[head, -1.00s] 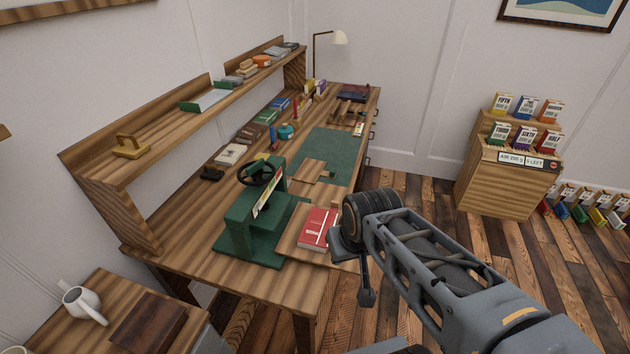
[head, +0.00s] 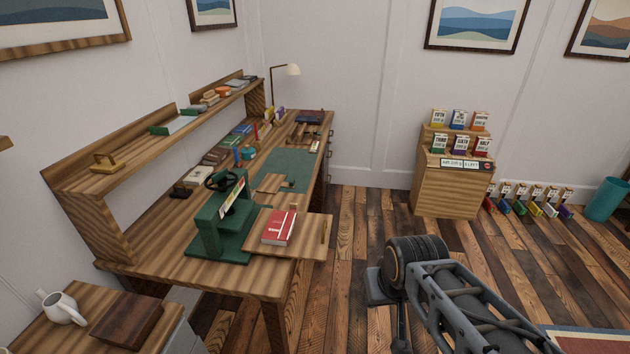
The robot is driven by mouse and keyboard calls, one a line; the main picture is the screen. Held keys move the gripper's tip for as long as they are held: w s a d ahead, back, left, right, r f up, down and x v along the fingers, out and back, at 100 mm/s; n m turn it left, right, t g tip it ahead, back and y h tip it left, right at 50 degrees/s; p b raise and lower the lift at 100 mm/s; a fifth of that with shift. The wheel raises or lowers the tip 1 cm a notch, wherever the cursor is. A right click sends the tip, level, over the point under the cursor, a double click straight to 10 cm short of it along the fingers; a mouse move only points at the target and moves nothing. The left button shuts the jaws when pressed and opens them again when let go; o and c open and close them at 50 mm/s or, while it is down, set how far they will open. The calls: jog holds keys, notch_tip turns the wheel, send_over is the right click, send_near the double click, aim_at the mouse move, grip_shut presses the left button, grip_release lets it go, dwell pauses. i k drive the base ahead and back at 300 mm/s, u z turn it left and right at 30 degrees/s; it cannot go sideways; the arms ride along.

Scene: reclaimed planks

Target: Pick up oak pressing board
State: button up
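I cannot tell for sure which piece is the oak pressing board. A light wooden board (head: 310,240) lies at the desk's front edge and juts past it, with a red book (head: 279,228) on top. A smaller pale board (head: 268,184) lies by the green mat. A dark wooden board (head: 125,318) lies on the side table. My gripper (head: 386,300) is over the floor, right of the desk, apart from all of these. Its fingers are not clear.
A green press (head: 222,220) with a black wheel stands on the desk (head: 170,225). A white jug (head: 61,307) is on the side table. A wooden cabinet with labelled boxes (head: 450,190) stands at the back right. The floor between is clear.

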aim_at(272, 183)
jog(key=z, duration=0.55)
jog(key=i, duration=3.3)
jog(key=u, duration=3.5)
